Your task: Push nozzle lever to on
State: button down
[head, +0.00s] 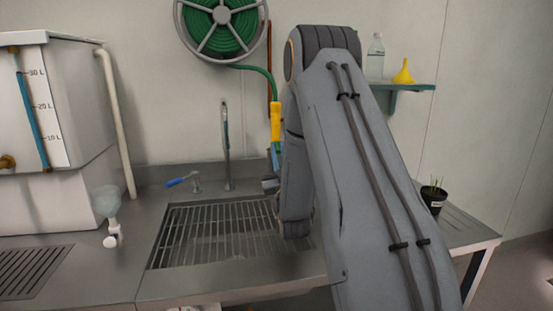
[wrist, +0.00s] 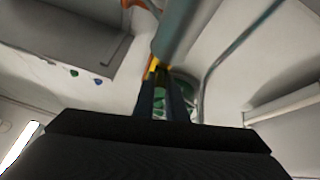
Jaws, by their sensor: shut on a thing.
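The hose nozzle (head: 275,122) hangs upright from the green hose (head: 262,74) above the right back of the sink. It has a yellow upper body and a blue part below it. My gripper (head: 270,183) is by its lower end, mostly hidden behind my arm in the head view. In the wrist view the two dark fingers of my gripper (wrist: 160,92) are close together, at the nozzle, with a bit of yellow (wrist: 153,66) at their tips. Which part they hold, and the lever's position, I cannot make out.
The grated sink (head: 205,235) lies below, with a tap (head: 227,150) and a blue-handled valve (head: 182,180) behind it. The hose reel (head: 222,25) is on the wall. A water tank (head: 60,100) stands left, a potted plant (head: 433,198) right, and a shelf (head: 405,86) holds a bottle and funnel.

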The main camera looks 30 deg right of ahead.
jog(key=shift+w+f+t+b, duration=0.2)
jog(key=shift+f+t+b, duration=0.6)
jog(key=shift+b, duration=2.5)
jog(key=shift+r+t+b, duration=0.3)
jog(key=shift+t+b, duration=0.2)
jog(key=shift+b, duration=0.4)
jog(key=c, duration=1.8)
grip_release()
jog(key=shift+o, duration=0.2)
jog(key=shift+r, duration=0.15)
notch_tip(320, 180, up, 10)
jog(key=shift+f+b, duration=0.1)
jog(key=shift+b, duration=0.25)
